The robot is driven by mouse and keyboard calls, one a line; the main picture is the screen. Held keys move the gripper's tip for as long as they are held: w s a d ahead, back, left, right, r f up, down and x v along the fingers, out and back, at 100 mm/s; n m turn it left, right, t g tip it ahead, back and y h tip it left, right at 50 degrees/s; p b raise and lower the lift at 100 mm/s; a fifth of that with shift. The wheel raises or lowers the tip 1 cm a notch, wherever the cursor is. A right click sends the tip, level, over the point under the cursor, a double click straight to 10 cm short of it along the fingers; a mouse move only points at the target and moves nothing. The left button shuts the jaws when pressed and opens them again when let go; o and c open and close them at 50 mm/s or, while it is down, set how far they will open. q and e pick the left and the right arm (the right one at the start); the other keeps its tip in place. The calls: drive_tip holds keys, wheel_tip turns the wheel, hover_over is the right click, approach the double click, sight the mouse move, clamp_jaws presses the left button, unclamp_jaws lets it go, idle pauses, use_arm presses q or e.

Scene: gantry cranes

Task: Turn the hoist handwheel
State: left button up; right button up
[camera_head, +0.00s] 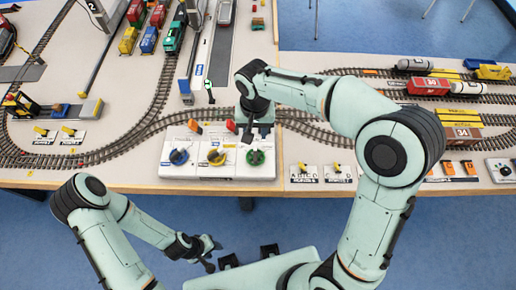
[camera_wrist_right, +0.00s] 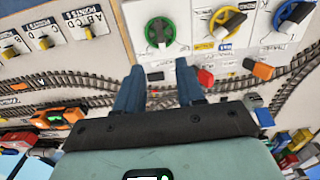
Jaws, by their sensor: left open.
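Three handwheels stand in a row on a white panel at the table's front edge: a blue one (camera_head: 179,156), a yellow one (camera_head: 217,156) and a green one (camera_head: 255,157). Their labels are too small to read, so I cannot tell which is the hoist handwheel. My right gripper (camera_head: 257,130) is just behind the green wheel, apart from it. My left gripper (camera_head: 207,252) is open and empty, in front of the table.
Gantry posts (camera_head: 188,60) stand at the back. Point switches (camera_head: 320,172) are right of the panel. Floor in front is clear.

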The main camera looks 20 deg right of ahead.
sight(255, 154)
wheel_tip(255, 154, down, 13)
drive_tip(key=shift+b, duration=0.4)
clamp_jaws()
